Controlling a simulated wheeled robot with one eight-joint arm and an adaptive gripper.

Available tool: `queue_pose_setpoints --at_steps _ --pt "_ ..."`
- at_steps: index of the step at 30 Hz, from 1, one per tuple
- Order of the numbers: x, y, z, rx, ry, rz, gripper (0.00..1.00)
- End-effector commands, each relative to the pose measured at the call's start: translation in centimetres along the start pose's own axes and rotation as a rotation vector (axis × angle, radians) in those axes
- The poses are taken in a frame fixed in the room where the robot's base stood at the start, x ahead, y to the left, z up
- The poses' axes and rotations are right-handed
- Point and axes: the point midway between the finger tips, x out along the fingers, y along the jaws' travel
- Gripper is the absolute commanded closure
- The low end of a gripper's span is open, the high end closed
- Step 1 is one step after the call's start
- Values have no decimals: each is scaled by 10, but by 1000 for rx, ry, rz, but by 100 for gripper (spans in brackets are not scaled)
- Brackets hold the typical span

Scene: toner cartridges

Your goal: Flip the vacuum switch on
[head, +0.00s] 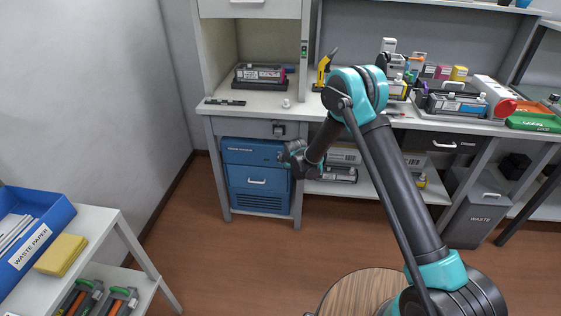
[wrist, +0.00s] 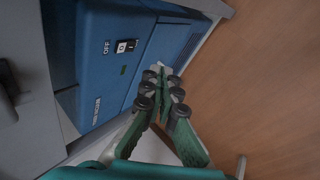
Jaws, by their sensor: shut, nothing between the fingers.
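The blue vacuum unit (head: 254,190) stands under the left bench, with a white handle on its front. In the wrist view its blue front (wrist: 92,80) fills the left and upper part, turned sideways. Its small black and white rocker switch (wrist: 126,46) sits beside an "OFF" label; which way it is pressed I cannot tell surely. My gripper (wrist: 163,72) is shut and empty, its fingertips lower and to the right of the switch in that view. In the head view my gripper (head: 287,153) is by the vacuum's upper right edge; contact is unclear and the switch cannot be made out.
Boxes and cartridges sit on a low shelf (head: 345,188) to the right. The brown floor (head: 255,255) in front is mostly clear.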

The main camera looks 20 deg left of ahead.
Motion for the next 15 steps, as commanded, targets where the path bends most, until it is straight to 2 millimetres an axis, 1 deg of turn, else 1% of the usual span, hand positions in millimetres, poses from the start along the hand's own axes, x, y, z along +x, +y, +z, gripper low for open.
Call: queue_pose_setpoints --at_steps 1,3,6,9,15 --pt "-5 4 3 91 32 -20 100" --pt "-12 8 2 208 77 -47 100" --pt "-19 13 1 333 125 -77 100" --pt "-24 16 0 406 154 -96 100" --pt "-26 18 -1 442 168 -106 100"
